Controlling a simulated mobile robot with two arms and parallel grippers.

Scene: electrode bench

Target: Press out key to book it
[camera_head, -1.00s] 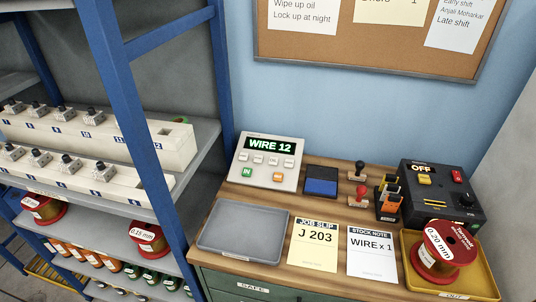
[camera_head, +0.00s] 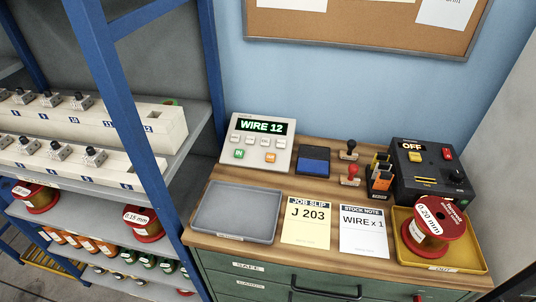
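The booking terminal (camera_head: 258,142) stands at the back left of the bench. Its display (camera_head: 262,126) reads "WIRE 12" in green. It has a row of small grey keys, a green key marked "IN" (camera_head: 239,154) and an orange key (camera_head: 270,157) whose label is too small to read for sure. A red wire spool marked 0.20 mm (camera_head: 433,224) sits in the yellow tray marked "OUT" (camera_head: 456,266). Neither of my grippers shows in the view.
A grey tray (camera_head: 236,211), a job slip "J 203" (camera_head: 306,228) and a stock note "WIRE x 1" (camera_head: 363,233) lie along the bench front. An ink pad (camera_head: 313,163), stamps (camera_head: 350,172) and a black box marked "OFF" (camera_head: 430,170) stand behind. A blue shelf post (camera_head: 140,150) rises at left.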

